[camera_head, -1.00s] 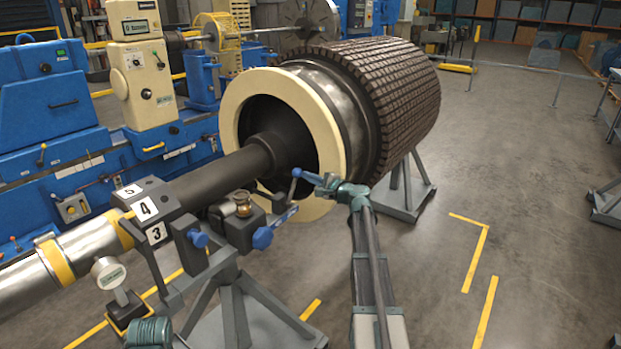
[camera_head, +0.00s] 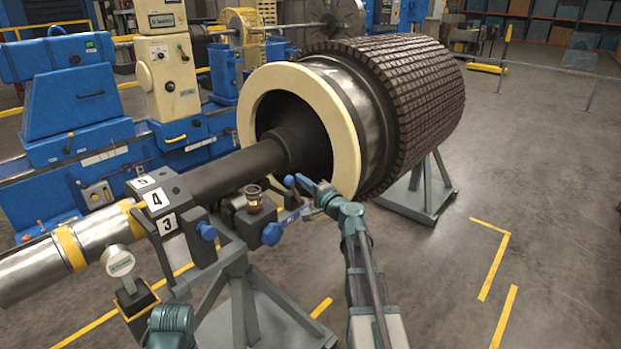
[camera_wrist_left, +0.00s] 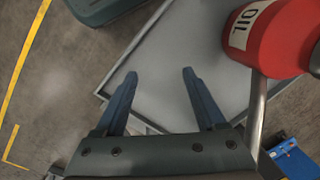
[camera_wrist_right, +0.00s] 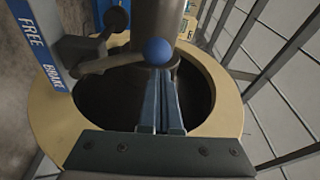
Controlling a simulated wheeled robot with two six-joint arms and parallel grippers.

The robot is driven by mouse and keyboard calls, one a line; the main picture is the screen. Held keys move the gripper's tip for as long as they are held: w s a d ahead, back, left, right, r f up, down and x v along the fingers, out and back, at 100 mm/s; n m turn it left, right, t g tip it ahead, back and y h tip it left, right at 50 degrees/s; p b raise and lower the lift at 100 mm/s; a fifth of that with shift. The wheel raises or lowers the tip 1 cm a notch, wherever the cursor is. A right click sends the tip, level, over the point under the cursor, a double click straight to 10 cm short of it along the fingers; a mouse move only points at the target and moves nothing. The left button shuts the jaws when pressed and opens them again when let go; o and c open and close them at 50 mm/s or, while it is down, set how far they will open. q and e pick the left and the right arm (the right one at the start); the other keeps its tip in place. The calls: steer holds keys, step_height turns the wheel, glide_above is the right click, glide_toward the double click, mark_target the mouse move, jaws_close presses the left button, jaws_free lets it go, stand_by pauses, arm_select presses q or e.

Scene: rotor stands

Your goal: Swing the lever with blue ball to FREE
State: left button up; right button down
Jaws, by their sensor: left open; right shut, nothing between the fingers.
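The blue ball (camera_head: 289,181) tops a short lever on the bearing stand, in front of the cream ring. It also shows in the right wrist view (camera_wrist_right: 157,51), where its grey lever (camera_wrist_right: 112,64) runs left towards a blue plate (camera_wrist_right: 38,42) lettered FREE and BRAKE. FREE is at the upper part of the plate, BRAKE lower. My right gripper (camera_head: 304,182) is shut and empty, its tips right beside the ball; contact is hard to tell. My left gripper (camera_wrist_left: 160,76) is open and empty above a grey surface.
A red oil can (camera_wrist_left: 268,40) stands near my left gripper. The large dark rotor (camera_head: 405,90) and its cream ring (camera_head: 345,150) lie behind the lever. A blue knob (camera_head: 271,234) and a brass-and-glass cup (camera_head: 253,198) sit close by on the stand. Open floor lies at right.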

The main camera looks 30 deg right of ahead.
arm_select(q)
steer(key=shift+f+b, duration=0.3)
steer(key=shift+f, duration=0.1)
arm_select(e)
steer(key=shift+s+a+f, duration=0.25)
steer(key=shift+a, duration=0.3)
steer(key=shift+s+a+f, duration=0.2)
steer(key=shift+a, duration=0.35)
steer(key=shift+a, duration=0.1)
arm_select(q)
steer(key=shift+f, duration=0.15)
arm_select(e)
steer(key=s+d, duration=0.2)
steer(key=s, duration=1.1)
steer(key=shift+s+d+f, duration=0.15)
steer(key=shift+s+d, duration=0.05)
steer(key=shift+s, duration=0.15)
